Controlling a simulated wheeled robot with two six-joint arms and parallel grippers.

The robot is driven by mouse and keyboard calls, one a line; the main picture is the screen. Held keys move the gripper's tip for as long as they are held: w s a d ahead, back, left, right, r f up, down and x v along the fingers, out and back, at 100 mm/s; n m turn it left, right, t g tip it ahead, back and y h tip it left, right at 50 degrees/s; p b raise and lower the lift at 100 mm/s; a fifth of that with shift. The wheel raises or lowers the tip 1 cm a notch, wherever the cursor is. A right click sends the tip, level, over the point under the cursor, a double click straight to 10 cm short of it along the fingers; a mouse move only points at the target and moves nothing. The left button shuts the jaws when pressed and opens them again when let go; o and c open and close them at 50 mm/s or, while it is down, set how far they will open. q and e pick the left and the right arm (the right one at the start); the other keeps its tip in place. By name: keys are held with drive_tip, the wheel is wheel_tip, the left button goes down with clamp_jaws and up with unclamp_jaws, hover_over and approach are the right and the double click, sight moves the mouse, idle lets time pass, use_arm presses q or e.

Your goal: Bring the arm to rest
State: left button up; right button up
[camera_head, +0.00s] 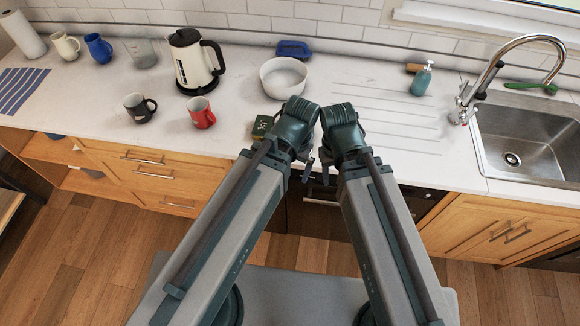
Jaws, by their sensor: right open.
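Both my arms reach up from the bottom of the head view and are folded, with their wrists close together near the counter's front edge. My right gripper (326,168) shows small below its wrist, open and with nothing seen in it. My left gripper (308,168) is beside it, mostly hidden by its own arm, so its jaws cannot be made out. Neither gripper is seen touching an object.
On the counter (240,110) are a white bowl (283,82) behind my wrists, a green box (262,126) partly beside my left arm, a red mug (201,113), a black mug (138,108) and a kettle (192,65). A sink (525,140) is at right.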

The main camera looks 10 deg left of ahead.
use_arm(q)
drive_tip(key=shift+s+d, duration=0.15)
drive_tip(key=shift+s, duration=0.3)
wheel_tip(320, 180, down, 5)
drive_tip(key=b, duration=0.5)
drive_tip(key=shift+f, duration=0.1)
idle(0.5)
